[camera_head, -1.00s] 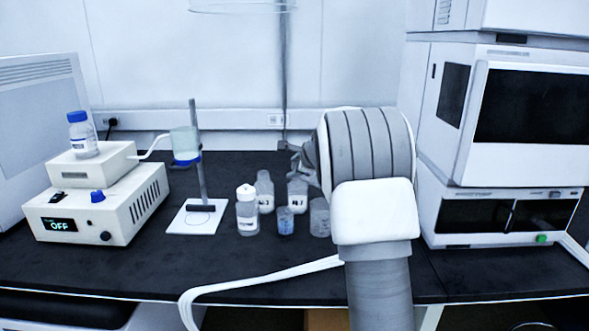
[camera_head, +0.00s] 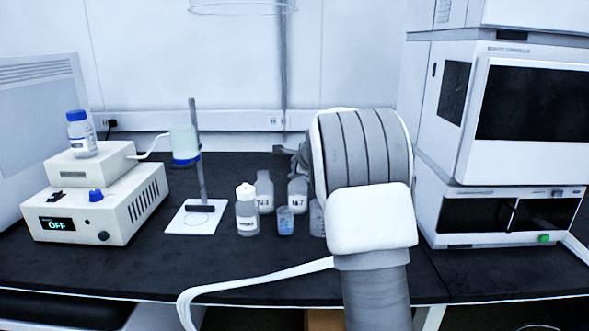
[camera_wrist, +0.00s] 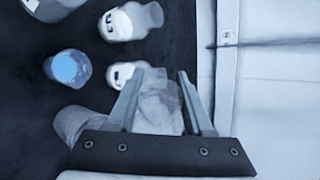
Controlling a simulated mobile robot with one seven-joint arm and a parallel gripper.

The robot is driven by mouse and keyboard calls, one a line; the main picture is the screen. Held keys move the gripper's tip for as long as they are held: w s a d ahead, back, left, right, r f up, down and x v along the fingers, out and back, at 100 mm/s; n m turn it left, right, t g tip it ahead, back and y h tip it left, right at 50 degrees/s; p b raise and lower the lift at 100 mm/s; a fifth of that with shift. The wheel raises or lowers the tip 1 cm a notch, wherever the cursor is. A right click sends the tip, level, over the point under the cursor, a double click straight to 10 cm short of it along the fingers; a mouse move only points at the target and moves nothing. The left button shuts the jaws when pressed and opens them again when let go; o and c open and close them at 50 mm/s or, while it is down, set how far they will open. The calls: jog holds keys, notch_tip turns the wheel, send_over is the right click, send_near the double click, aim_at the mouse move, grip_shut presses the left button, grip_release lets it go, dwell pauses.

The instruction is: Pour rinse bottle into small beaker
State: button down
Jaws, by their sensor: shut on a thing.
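My gripper (camera_wrist: 160,100) is shut on a clear vessel (camera_wrist: 160,112). I cannot read a label on it, so I cannot confirm that it is the rinse bottle. In the head view, my arm hides this vessel and most of the gripper. The small beaker (camera_head: 286,221) holds blue liquid and stands upright on the bench. It also shows in the wrist view (camera_wrist: 70,68), left of the gripper and apart from it. A white-capped bottle (camera_head: 247,214) stands left of it, its label too blurred to read.
Two clear labelled bottles (camera_head: 265,190) (camera_head: 298,193) stand behind the small beaker. A larger clear beaker (camera_head: 317,219) stands to its right, partly behind my arm. A stirrer stand (camera_head: 193,219) is at left. The instrument stack (camera_head: 500,215) is at right. The front bench is clear.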

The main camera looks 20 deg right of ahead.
jog(key=shift+n+h+b, duration=0.6)
jog(key=shift+b, duration=0.45)
dwell(0.6)
jog(key=shift+r+n+t+h+b, duration=0.15)
jog(key=shift+n+t+h+b, duration=0.15)
jog(key=shift+t+h+b, duration=0.15)
jog(key=shift+a, duration=0.15)
jog(key=shift+n+h+b, duration=0.35)
jog(key=shift+n+h, duration=0.05)
jog(key=shift+h, duration=0.05)
jog(key=shift+r, duration=0.1)
